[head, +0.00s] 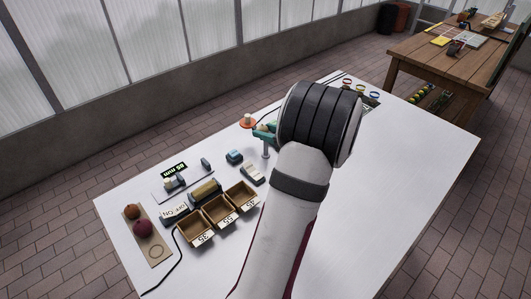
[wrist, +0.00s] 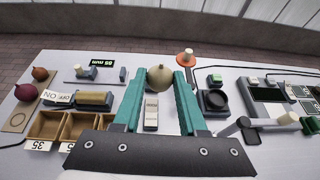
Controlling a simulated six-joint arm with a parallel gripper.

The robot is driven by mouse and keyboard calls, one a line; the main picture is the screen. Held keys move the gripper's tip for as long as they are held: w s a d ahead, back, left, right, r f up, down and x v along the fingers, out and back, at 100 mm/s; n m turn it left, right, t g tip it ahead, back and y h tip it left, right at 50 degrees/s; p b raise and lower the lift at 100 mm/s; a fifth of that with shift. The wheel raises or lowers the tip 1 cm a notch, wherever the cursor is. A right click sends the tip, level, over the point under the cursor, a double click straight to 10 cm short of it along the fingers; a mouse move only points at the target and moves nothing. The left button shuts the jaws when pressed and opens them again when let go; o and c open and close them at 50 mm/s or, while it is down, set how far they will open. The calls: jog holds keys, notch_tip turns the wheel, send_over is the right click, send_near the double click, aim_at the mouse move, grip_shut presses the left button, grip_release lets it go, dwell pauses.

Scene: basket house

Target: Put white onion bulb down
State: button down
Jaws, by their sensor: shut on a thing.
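The white onion bulb (wrist: 160,78) is pale and round. In the wrist view it sits between the tips of the two teal fingers of my gripper (wrist: 158,80), which is shut on it. In the head view my gripper (head: 265,129) is mostly hidden behind my arm, and only a bit of the teal fingers and pale bulb shows. The bulb is held over the white table (head: 420,160), above a small device; its height is hard to tell.
A tan board (head: 155,252) at the left holds a brown onion (head: 132,211) and a dark red onion (head: 142,229), with an empty ring mark. Three wooden bins (head: 219,211) stand beside it, behind number labels. A gauge with a display (head: 174,168) stands behind. An orange disc (head: 247,123) is near the back edge.

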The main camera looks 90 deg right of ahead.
jog(key=s+a+f+m+g+h, duration=0.1)
jog(key=s+a+f, duration=0.15)
jog(key=s, duration=0.65)
jog(key=s+a+f+m+g+h, duration=0.15)
jog(key=s+f, duration=0.25)
jog(key=s, duration=0.4)
jog(key=s+a+f+m+g, duration=0.1)
jog(key=s+a+f+m, duration=0.15)
jog(key=s, duration=0.65)
jog(key=shift+n, duration=0.4)
jog(key=w+d+f, duration=0.6)
jog(key=d+f, duration=0.1)
jog(key=shift+w+d, duration=0.15)
jog(key=shift+d, duration=0.15)
jog(key=shift+w+d+f, duration=0.1)
jog(key=shift+f, duration=0.95)
jog(key=shift+w+d+f, duration=0.1)
jog(key=shift+f, duration=0.95)
jog(key=shift+f, duration=0.1)
jog(key=shift+c, duration=2.3)
grip_release()
